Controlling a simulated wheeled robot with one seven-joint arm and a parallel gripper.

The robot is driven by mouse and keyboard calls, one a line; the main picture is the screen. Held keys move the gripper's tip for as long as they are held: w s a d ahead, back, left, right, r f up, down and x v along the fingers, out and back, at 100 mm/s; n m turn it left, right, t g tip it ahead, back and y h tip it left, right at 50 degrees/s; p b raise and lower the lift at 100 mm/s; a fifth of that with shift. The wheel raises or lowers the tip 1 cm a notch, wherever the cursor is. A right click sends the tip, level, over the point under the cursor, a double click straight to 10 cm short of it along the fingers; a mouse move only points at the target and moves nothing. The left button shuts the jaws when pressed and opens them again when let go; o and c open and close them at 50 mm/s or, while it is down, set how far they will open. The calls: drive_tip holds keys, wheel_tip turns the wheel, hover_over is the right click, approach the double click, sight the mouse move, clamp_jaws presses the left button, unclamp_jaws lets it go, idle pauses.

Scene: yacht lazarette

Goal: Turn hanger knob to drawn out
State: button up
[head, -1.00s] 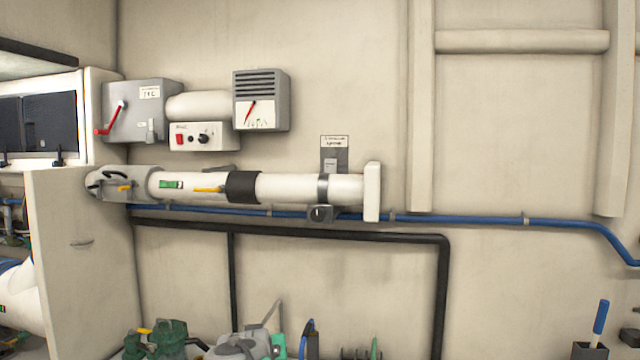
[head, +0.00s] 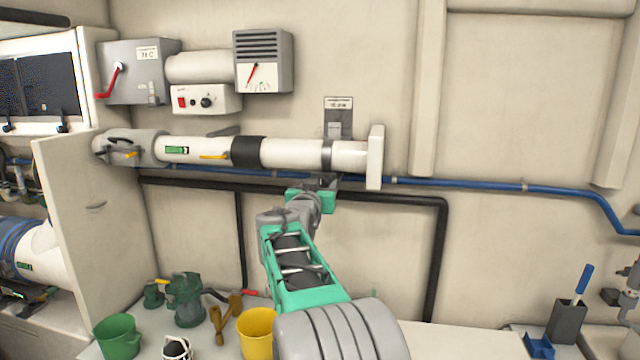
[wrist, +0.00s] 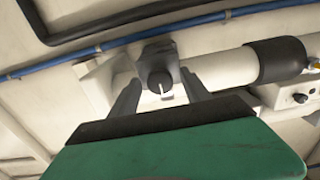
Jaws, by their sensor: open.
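The hanger knob (wrist: 157,79) is a dark round knob with a white pointer line, set in a grey block below the white pipe (head: 292,152). In the wrist view its line points down the picture. My gripper (wrist: 161,84) is open, with its two grey fingers either side of the knob in the picture; I cannot tell whether they touch it. In the head view my gripper (head: 320,189) is just under the pipe's hanger bracket (head: 338,121) and hides the knob. A small label plate sits at the top of the bracket.
A blue hose (head: 460,185) and a black pipe (head: 407,199) run along the wall behind my gripper. Grey boxes, one with a red lever (head: 108,84), hang at upper left. Below stand a green bucket (head: 118,338), a yellow bucket (head: 257,330) and a green pump (head: 186,300).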

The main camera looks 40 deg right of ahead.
drive_tip(key=shift+c, duration=0.4)
clamp_jaws()
drive_tip(key=shift+f+b, duration=0.1)
drive_tip(key=shift+b, duration=0.4)
